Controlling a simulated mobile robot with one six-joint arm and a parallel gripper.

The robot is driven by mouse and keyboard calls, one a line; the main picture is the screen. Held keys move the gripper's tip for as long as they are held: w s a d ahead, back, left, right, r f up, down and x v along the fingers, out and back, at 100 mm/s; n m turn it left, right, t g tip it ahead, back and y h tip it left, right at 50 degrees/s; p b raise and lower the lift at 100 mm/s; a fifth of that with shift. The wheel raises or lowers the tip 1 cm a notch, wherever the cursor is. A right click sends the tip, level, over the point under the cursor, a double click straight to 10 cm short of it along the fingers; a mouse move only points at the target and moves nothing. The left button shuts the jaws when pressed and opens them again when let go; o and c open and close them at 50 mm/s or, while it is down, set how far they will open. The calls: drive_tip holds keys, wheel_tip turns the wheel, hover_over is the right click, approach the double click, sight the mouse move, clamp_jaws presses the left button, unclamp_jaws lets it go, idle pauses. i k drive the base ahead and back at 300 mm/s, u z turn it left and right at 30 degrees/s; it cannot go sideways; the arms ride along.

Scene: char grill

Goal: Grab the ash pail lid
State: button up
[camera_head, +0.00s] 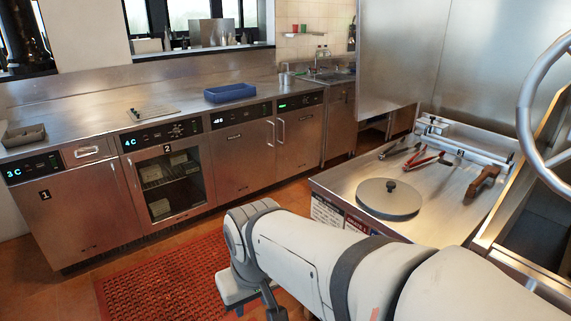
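A round, flat grey lid with a small dark knob, which looks like the ash pail lid (372,204), lies on the steel counter at the right. My white arm reaches across the bottom of the view, in front of that counter. My gripper (262,303) hangs low at the arm's far end, to the left of and below the lid, over the floor by the red mat. It is apart from the lid. Its fingers are mostly hidden or cut off by the bottom edge, so I cannot tell whether it is open.
The steel counter (447,200) also carries red-handled tongs (425,160), other metal tools and a brown-handled tool (483,181). A large wheel (528,110) stands at the right edge. Refrigerated cabinets line the back with a blue tray (230,93) on top. A red mat (165,285) covers the floor.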

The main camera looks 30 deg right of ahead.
sight(387, 195)
drive_tip(key=z, duration=0.65)
drive_tip(key=i, duration=1)
drive_tip(key=z, duration=0.9)
drive_tip(key=k, duration=0.85)
drive_tip(key=z, duration=0.15)
drive_tip(key=i, duration=0.95)
drive_tip(key=u, duration=0.1)
